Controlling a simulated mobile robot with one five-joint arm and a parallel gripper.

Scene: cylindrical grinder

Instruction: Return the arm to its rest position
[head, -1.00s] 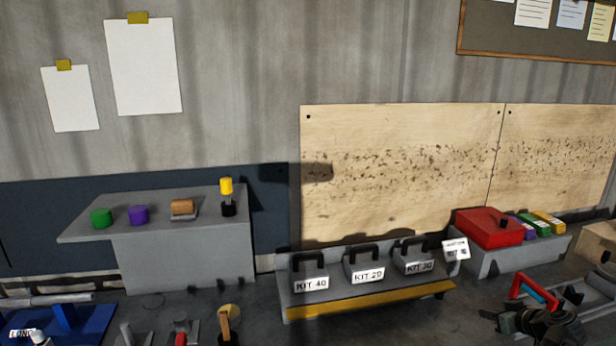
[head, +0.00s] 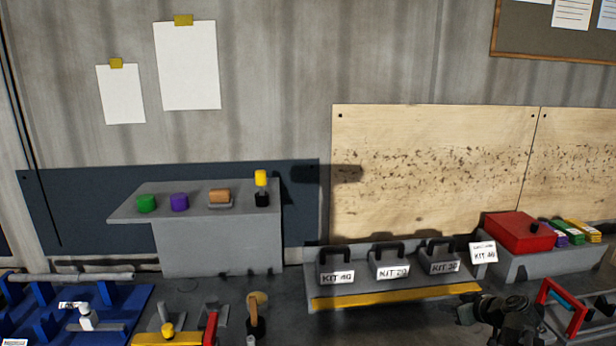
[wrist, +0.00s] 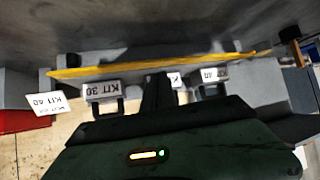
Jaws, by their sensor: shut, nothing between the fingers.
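My gripper (wrist: 158,90) shows as a dark finger shape in the middle of the wrist view, in front of a dark green housing with a small yellow light. It is shut and holds nothing. In the head view my dark arm end (head: 495,312) is at the lower right, in front of the right end of the kit shelf. Its fingertips are too small there to make out.
The grey kit shelf (head: 395,296) with a yellow front strip holds several labelled kits. A red box (head: 518,232) stands to its right, and a red-handled item (head: 560,305) lies below. A grey table (head: 216,245) stands left. Blue racks (head: 110,300) fill the lower left.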

